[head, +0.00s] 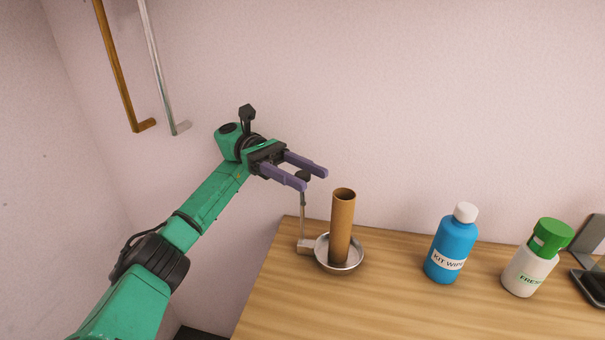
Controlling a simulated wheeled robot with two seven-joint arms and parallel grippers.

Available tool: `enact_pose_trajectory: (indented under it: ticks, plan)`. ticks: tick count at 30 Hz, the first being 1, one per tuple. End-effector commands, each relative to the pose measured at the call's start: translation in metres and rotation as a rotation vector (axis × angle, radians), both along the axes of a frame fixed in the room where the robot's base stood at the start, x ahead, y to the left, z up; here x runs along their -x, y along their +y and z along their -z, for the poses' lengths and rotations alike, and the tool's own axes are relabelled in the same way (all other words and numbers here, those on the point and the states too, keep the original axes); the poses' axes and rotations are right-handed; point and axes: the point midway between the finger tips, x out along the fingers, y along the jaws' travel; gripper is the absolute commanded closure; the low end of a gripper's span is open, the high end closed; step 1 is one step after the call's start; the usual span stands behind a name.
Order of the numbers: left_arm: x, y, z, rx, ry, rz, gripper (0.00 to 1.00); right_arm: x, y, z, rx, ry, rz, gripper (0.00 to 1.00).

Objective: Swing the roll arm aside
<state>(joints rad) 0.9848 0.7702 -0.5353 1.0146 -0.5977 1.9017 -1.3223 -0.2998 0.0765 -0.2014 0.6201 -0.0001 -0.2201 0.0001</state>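A brown cardboard tube (342,228) stands upright in a round metal dish (353,264) near the left end of the wooden table. Beside it on the left, a thin metal roll arm (302,218) rises upright from a small block and has a black knob (302,176) on top. My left gripper (315,180) is open, its two purple fingers pointing right, above the table's back left corner. In the picture the knob lies between the fingers; I cannot tell whether they touch it. My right gripper is not in view.
A blue bottle (452,245) with a white cap and a white bottle (526,271) with a green top stand to the right. A dark object (589,285) is at the right edge. A brown bar (117,70) and a silver bar (157,70) hang at the wall. The front of the table is clear.

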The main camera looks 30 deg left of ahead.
Motion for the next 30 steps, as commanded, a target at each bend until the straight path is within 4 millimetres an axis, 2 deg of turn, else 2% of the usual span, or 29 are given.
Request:
enact_pose_trajectory:
  ticks: [13,17,20,30]
  plan:
    - [0.000,0.000,0.000,0.000,0.000,-0.001,0.36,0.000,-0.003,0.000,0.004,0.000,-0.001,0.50]
    - [0.000,0.000,-0.006,0.000,-0.001,-0.001,0.36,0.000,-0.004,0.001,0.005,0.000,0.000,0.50]
    - [0.000,0.000,-0.020,0.000,-0.004,-0.001,0.36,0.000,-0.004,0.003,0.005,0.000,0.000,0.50]
    - [0.000,0.000,-0.093,0.001,-0.005,-0.001,0.36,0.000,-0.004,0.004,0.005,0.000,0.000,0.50]
